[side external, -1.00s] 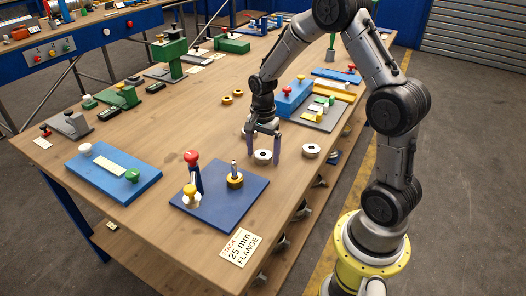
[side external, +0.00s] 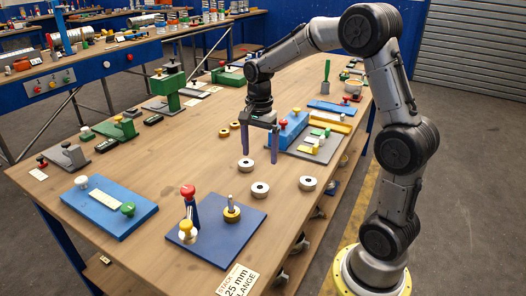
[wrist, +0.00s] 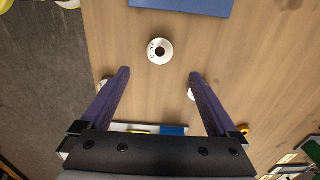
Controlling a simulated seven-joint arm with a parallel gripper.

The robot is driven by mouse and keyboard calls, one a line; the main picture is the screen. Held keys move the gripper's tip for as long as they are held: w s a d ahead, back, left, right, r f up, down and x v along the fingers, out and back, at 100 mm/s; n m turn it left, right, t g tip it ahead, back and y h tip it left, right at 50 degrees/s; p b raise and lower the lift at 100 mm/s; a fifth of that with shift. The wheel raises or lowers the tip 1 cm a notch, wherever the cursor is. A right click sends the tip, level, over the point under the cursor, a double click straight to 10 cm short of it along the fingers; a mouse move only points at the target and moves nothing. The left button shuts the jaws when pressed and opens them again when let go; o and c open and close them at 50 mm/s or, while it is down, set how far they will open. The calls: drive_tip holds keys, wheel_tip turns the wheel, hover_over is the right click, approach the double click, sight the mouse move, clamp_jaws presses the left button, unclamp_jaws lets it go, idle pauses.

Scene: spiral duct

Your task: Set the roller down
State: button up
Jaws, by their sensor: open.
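Three pale rollers with dark centre holes lie flat on the wooden bench. The nearest roller (side external: 260,190) is also clear in the wrist view (wrist: 160,51), ahead of the fingers. A second roller (side external: 246,164) is close to my fingers in the side view; in the wrist view (wrist: 192,94) the right finger partly covers it. The third roller (side external: 307,184) lies to the right, partly behind the left finger in the wrist view (wrist: 104,82). My gripper (side external: 248,161) is open and empty, fingers pointing down above the bench.
A dark blue plate (side external: 217,241) in front carries an upright pin with a brass ring (side external: 232,213) and red and yellow knobs. Blue and grey fixtures (side external: 310,143) stand behind right. Bare wood lies left of the rollers.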

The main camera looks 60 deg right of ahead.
drive_tip(key=s+a+r+n+t, duration=0.3)
drive_tip(key=s+a+r+n, duration=0.5)
drive_tip(key=s+a+n, duration=0.1)
drive_tip(key=s+a+n+t, duration=0.2)
drive_tip(key=s+a+n, duration=0.2)
drive_tip(key=s+n, duration=0.5)
drive_tip(key=shift+s+a+f+t, duration=0.2)
drive_tip(key=shift+s+t, duration=0.1)
drive_tip(key=shift+s, duration=0.5)
drive_tip(key=shift+o, duration=0.4)
